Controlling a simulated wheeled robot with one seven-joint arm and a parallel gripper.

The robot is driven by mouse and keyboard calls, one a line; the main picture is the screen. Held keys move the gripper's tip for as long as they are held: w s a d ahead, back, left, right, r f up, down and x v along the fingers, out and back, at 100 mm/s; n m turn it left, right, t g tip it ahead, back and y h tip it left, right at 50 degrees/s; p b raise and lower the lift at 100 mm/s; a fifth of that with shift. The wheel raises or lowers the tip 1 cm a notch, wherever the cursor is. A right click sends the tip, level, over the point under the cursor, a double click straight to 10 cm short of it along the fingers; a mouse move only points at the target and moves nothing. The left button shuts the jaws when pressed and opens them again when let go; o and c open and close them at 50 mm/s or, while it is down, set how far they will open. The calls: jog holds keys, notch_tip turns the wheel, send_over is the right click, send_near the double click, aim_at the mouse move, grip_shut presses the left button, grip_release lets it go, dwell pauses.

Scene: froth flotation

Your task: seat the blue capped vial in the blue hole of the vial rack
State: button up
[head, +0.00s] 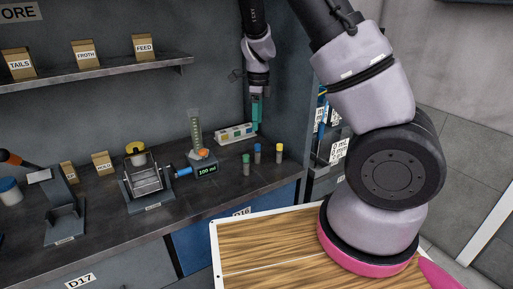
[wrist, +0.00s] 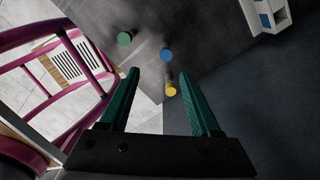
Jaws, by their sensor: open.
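The blue capped vial (head: 257,153) stands upright on the dark bench, between a green capped vial (head: 246,165) and a yellow capped vial (head: 279,153). In the wrist view the blue cap (wrist: 166,55) shows just beyond my fingertips, with the yellow cap (wrist: 171,90) between the fingers in the picture and the green cap (wrist: 124,39) to the left. The white vial rack (head: 236,133) with coloured marks lies behind the vials. Its end (wrist: 265,17) is cut off in the wrist view. My gripper (head: 257,122) is open and empty, above the bench near the rack's right end.
A metal device (head: 146,178) is farther left. A shelf with boxes (head: 100,72) hangs above. A wall panel (head: 290,100) rises right of the gripper.

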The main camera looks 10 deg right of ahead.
aim_at(257, 145)
jog(key=f, duration=0.7)
jog(key=w+f, duration=0.1)
jog(key=f, duration=0.3)
jog(key=shift+d+f, duration=0.15)
grip_shut()
